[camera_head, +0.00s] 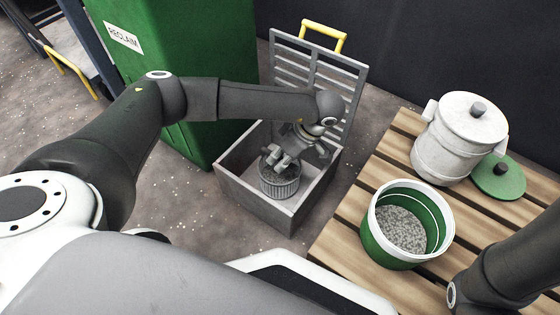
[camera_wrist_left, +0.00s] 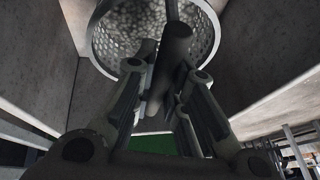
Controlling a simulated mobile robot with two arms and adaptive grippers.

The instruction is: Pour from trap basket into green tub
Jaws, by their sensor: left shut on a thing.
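The trap basket (camera_head: 279,186) is a grey, ribbed round basket inside the open grey box. My left gripper (camera_head: 283,163) reaches down into the box from above and is shut on the basket's handle. In the left wrist view the fingers (camera_wrist_left: 165,85) close around a dark upright handle, with the perforated basket (camera_wrist_left: 205,35) holding pale grains behind it. The green tub (camera_head: 384,247) has a white rim and stands on the wooden pallet at the right, with grey granules inside. My right gripper is out of view; only part of that arm shows at the lower right.
The grey box (camera_head: 255,206) has walls around the basket, and its slatted lid (camera_head: 340,84) with a yellow handle stands open behind. A green RECLAIM bin (camera_head: 205,60) is at the left. A white canister (camera_head: 459,140) and green lid (camera_head: 499,178) share the slatted pallet (camera_head: 345,215).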

